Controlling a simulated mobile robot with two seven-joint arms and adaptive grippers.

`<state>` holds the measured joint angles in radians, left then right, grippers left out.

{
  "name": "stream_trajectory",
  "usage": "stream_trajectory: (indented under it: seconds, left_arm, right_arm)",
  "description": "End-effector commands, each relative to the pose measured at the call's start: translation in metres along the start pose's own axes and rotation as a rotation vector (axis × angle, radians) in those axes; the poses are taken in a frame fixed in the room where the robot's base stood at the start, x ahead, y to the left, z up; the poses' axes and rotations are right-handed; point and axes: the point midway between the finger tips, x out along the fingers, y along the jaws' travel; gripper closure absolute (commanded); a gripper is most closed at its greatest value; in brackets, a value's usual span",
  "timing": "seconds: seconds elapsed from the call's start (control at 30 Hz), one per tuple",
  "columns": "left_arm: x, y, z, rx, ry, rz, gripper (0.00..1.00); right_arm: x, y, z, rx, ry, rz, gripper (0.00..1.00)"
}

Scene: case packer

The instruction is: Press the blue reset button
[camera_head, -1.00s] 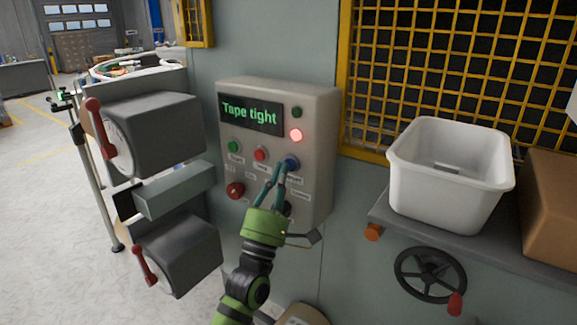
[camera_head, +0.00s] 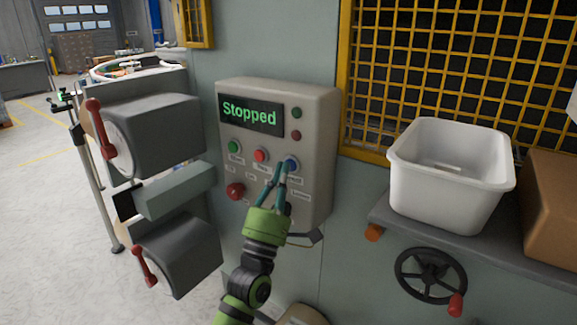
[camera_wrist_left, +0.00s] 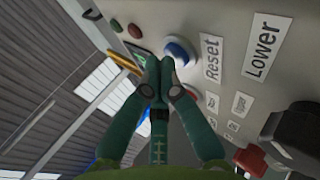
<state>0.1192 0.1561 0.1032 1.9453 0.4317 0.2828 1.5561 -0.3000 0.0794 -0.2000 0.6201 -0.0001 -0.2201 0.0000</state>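The blue reset button (camera_head: 291,165) is on the grey control box, right of a red button (camera_head: 261,155) and a green button (camera_head: 234,146). In the left wrist view the blue button (camera_wrist_left: 179,51) sits beside a "Reset" label (camera_wrist_left: 212,57). My left gripper (camera_head: 281,166) has its fingertips close together at the blue button; the left wrist view also shows the fingertips (camera_wrist_left: 158,75) near its edge. I cannot tell whether they touch it. The display (camera_head: 250,114) reads "Stopped" in green. My right gripper is not in view.
A red knob (camera_head: 236,190) is low on the box. Grey units with red handles (camera_head: 150,135) stand to the left. A white bin (camera_head: 450,175) and a brown box (camera_head: 552,205) sit on a shelf at right, above a black handwheel (camera_head: 430,275). Yellow mesh (camera_head: 455,65) is behind.

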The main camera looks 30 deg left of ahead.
Motion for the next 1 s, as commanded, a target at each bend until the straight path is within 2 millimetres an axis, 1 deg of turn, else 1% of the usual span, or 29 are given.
stream_trajectory:
  seconds: [0.23, 0.63, 1.0]
  left_arm:
    - [-0.009, 0.009, 0.000, 0.001, 0.000, -0.002, 1.00]
    - [-0.012, 0.012, 0.000, 0.001, 0.000, -0.001, 1.00]
    - [-0.037, 0.038, 0.000, 0.001, 0.001, -0.002, 1.00]
  right_arm:
    - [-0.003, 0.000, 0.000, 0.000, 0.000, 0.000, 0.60]
    - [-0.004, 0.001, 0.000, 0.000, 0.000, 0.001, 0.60]
    - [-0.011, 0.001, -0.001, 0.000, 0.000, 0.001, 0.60]
